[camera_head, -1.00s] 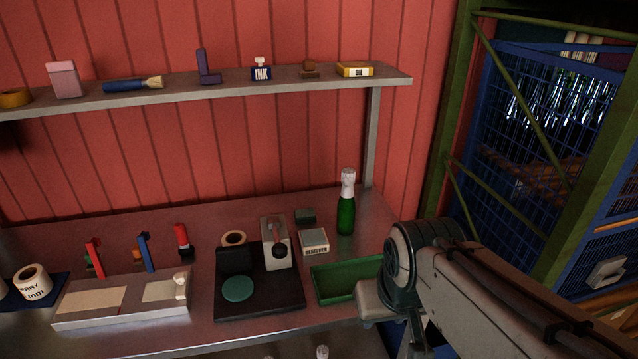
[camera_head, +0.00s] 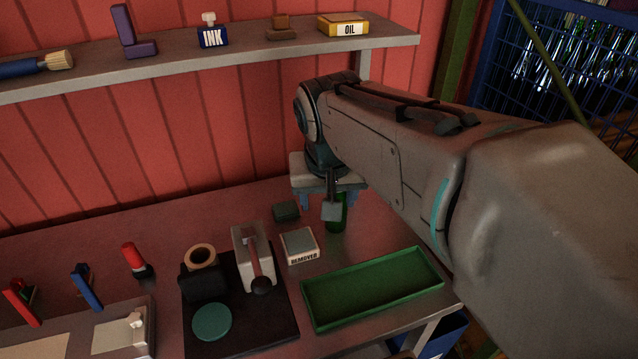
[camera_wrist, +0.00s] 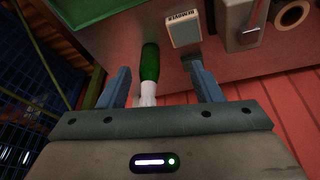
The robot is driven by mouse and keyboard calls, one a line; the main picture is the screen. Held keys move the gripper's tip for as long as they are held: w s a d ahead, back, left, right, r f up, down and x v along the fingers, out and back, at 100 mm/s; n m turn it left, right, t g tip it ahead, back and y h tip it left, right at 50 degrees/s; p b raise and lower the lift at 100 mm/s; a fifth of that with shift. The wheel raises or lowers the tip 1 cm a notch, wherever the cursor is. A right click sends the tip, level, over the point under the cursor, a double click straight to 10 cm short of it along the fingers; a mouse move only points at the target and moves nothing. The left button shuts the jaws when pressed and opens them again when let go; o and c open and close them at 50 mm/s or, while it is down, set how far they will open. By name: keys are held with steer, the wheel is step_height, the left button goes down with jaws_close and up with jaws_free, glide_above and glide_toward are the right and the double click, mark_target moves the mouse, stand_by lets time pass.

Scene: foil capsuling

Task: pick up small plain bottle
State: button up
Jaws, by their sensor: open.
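A green bottle with a white neck and top stands upright on the workbench (camera_head: 215,218). Whether a finger touches the neck cannot be told.
A green tray (camera_head: 372,287) lies right of a remover box (camera_head: 300,246). A dark small block (camera_head: 286,211) sits close to the bottle's left. A black-based press (camera_head: 253,260) stands further left.

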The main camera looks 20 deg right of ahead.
steer(key=w+d+r+m+h+b, duration=0.1)
steer(key=w+d+r+m, duration=0.15)
steer(key=w, duration=0.35)
steer(key=w+d+r+m+h+b, duration=0.1)
steer(key=w+d+r+m+b, duration=0.1)
steer(key=w+m, duration=0.3)
steer(key=n, duration=0.1)
glide_above(337, 196)
steer(key=w, duration=0.1)
steer(key=f, duration=0.7)
steer(key=shift+a+f, duration=0.15)
steer(key=shift+a, duration=0.05)
steer(key=shift+p+x, duration=0.75)
steer(key=shift+x, duration=1.9)
steer(key=shift+d, duration=0.15)
jaws_close()
